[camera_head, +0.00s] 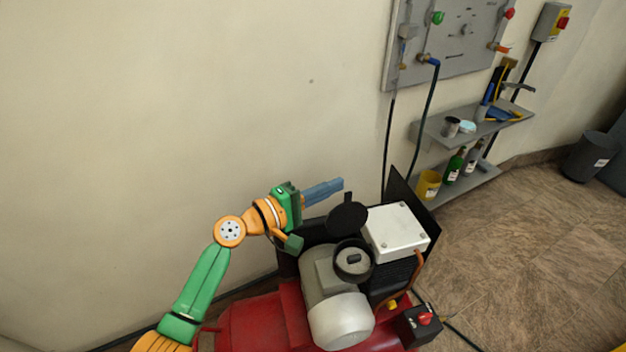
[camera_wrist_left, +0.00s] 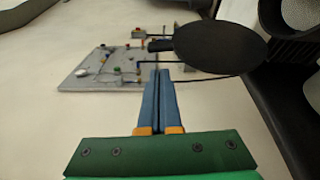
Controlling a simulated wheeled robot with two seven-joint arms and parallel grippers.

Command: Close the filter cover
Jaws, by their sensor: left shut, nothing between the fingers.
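The filter cover (camera_head: 347,217) is a flat black disc with a small tab on top. It stands raised behind the round black filter housing (camera_head: 353,260), whose top is open, on the grey motor (camera_head: 337,310). My left gripper (camera_head: 341,184), with blue fingers, is shut and empty, just above and left of the cover. In the left wrist view the shut fingers (camera_wrist_left: 160,74) point just left of the cover (camera_wrist_left: 220,47), and I cannot tell whether they touch it. Part of the round housing (camera_wrist_left: 296,14) shows at the top right. My right gripper is not in view.
A white box (camera_head: 396,232) stands right of the cover, with a black panel (camera_head: 401,182) behind it. A red tank (camera_head: 262,318) lies below the motor. The wall panel (camera_head: 458,40) and shelves (camera_head: 440,138) are farther back. The wall left of the machine is bare.

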